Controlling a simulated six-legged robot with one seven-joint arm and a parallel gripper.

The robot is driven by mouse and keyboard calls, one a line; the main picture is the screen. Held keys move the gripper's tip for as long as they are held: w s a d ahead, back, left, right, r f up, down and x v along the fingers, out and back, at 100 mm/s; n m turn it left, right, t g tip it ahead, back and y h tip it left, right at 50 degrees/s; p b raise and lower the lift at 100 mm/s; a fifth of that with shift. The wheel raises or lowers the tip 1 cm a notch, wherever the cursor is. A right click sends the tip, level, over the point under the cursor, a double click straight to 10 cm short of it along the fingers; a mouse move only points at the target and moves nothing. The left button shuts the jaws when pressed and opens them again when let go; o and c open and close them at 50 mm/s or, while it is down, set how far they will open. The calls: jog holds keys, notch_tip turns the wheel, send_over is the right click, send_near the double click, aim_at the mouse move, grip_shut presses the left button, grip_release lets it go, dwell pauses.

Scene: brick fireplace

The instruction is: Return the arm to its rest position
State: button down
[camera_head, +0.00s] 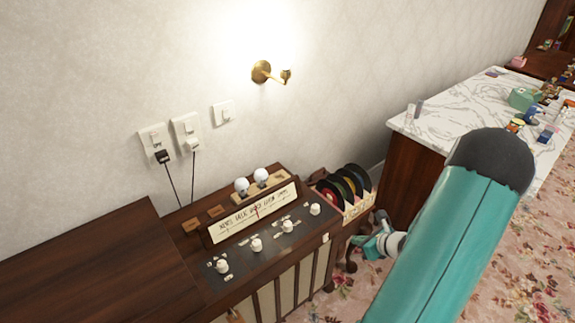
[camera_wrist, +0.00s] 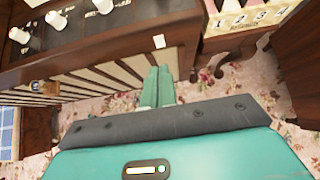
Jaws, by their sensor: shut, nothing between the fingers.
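My gripper (camera_wrist: 157,72) shows in the wrist view as two teal fingers pressed together, with nothing between them. It points toward the lower front of the wooden radio cabinet (camera_wrist: 95,52), near its right end. In the head view my gripper (camera_head: 372,247) is small and low, just right of the cabinet's front and below the record rack (camera_head: 352,209). My large teal arm link covers the lower right of the head view and hides part of the floor.
The radio (camera_head: 258,243) has white knobs and a lit dial. A marble-topped counter (camera_head: 460,108) with small items stands at right. Two plugged cords hang from wall sockets (camera_head: 154,140). A brass wall lamp (camera_head: 262,72) is above. Flowered carpet (camera_head: 330,300) lies in front.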

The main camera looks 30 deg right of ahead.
jog(key=w+a+r+n+g+y, duration=0.2)
jog(key=w+a+r+n, duration=0.2)
jog(key=a+r+n, duration=0.5)
jog(key=w+a+r+n+g+y, duration=0.1)
jog(key=w+a+r+n+g, duration=0.15)
jog(key=a+r+n, duration=0.8)
jog(key=s+a+r+n+h, duration=0.2)
jog(key=s+a+r+n, duration=0.3)
jog(key=a+r+n, duration=0.1)
jog(key=s+a+r+n+h, duration=0.2)
jog(key=s+a+r+n, duration=0.4)
jog(key=a+n, duration=0.3)
jog(key=shift+a+r, duration=0.7)
jog(key=shift+a, duration=0.1)
